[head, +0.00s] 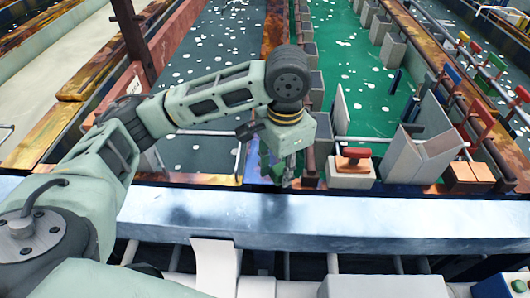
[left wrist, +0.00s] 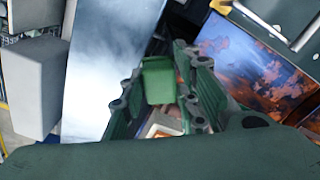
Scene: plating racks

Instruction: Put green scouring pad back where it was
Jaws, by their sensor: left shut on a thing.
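The green scouring pad (left wrist: 158,82) is a small bright green block in the left wrist view. It sits between the two dark green fingers of my left gripper (left wrist: 163,92), which is shut on it. The pad cannot be told apart from the green fingers there. The pad's original place cannot be made out. My right gripper is not in view.
The metal ledge (head: 200,212) runs across the front. Tanks with green liquid (head: 350,85) extend behind.

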